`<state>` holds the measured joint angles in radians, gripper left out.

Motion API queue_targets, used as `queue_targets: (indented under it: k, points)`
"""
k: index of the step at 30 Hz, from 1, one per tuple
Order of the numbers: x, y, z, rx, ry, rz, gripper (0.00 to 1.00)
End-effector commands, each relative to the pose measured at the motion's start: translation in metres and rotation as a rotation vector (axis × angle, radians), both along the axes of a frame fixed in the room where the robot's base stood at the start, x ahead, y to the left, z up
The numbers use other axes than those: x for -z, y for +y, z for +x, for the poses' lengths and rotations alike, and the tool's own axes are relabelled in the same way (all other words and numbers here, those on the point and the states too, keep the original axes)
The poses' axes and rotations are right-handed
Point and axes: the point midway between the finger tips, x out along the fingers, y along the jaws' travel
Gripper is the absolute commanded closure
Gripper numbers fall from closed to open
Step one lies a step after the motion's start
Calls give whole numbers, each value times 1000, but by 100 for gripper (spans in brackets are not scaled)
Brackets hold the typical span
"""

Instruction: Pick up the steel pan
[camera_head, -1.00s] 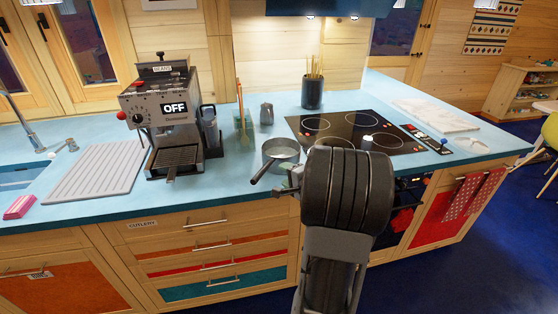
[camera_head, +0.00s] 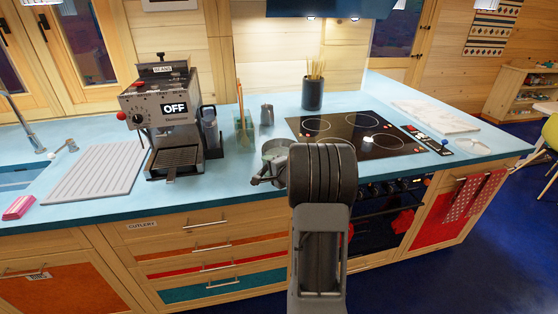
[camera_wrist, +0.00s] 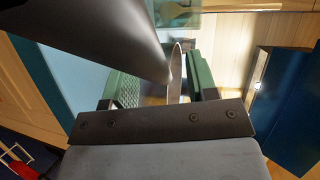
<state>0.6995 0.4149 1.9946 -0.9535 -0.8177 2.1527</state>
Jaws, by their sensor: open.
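The steel pan (camera_head: 277,148) stands on the blue counter, between the coffee machine and the hob. My arm hides its right side in the head view. In the wrist view my gripper (camera_wrist: 163,82) is open, with green pads apart on both sides. A thin curved metal edge, seemingly the pan's rim (camera_wrist: 176,62), shows between the pads. A large dark shape, likely the pan's handle (camera_wrist: 105,35), crosses close to the camera. I cannot tell whether either pad touches the pan.
A coffee machine (camera_head: 170,120) stands to the left. A glass holder with wooden utensils (camera_head: 243,130) and a small grey jug (camera_head: 267,113) stand behind the pan. A black hob (camera_head: 355,135) lies to the right. The counter's front edge runs below my gripper.

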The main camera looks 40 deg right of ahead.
Motion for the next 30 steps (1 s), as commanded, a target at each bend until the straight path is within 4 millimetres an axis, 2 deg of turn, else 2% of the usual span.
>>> queue_targets:
  k: [7,23,30]
  points:
    - [0,0,1,0,0,-1,49]
    - [0,0,1,0,0,-1,100]
    - [0,0,1,0,-1,-1,100]
